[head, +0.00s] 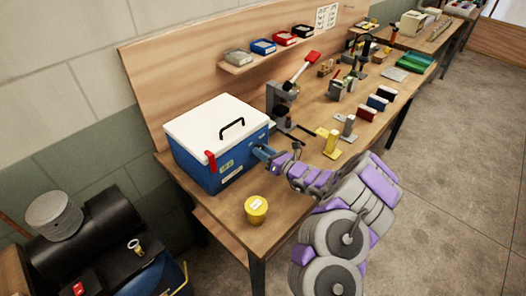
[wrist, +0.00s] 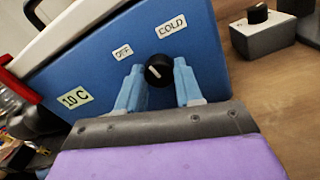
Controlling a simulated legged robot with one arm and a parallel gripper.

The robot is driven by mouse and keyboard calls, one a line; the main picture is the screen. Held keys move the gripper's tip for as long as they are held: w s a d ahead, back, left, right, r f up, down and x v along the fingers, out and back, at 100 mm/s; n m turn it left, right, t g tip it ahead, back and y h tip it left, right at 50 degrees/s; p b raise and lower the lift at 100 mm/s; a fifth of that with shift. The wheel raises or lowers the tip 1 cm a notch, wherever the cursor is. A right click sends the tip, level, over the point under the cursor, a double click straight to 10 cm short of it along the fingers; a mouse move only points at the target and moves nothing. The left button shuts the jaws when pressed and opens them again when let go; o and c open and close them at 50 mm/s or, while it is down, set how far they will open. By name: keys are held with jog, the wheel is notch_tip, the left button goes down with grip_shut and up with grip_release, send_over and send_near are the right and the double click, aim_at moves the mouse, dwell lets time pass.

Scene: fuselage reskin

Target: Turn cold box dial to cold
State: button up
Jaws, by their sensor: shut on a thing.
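The cold box (head: 222,165) is a blue box with a white lid and a dark handle, at the near left end of the workbench. In the wrist view its blue front (wrist: 105,65) carries a black dial (wrist: 158,70) with a white pointer line. The line points up and to the left, toward the "OFF" label (wrist: 123,52). The "COLD" label (wrist: 172,25) is above and right of the dial. A "10 C" label (wrist: 75,98) sits at left. My gripper (wrist: 158,80) has its light blue fingers on either side of the dial, shut on it. In the head view the arm hides the dial.
A yellow container (head: 256,209) stands at the bench's front edge, near my arm. A grey block with a black knob (wrist: 262,35) stands right of the box. Yellow and grey stands (head: 331,144) are farther right on the bench.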

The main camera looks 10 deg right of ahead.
jog(key=m, duration=1.1)
jog(key=shift+w+d, duration=0.1)
jog(key=shift+d, duration=0.05)
jog(key=shift+m, duration=0.3)
jog(key=o, duration=1)
jog(key=shift+d+f, duration=0.1)
jog(key=shift+o, duration=0.2)
jog(key=p+v, duration=0.3)
jog(key=v, duration=1.4)
jog(key=shift+s+f, duration=0.1)
jog(key=shift+s, duration=0.1)
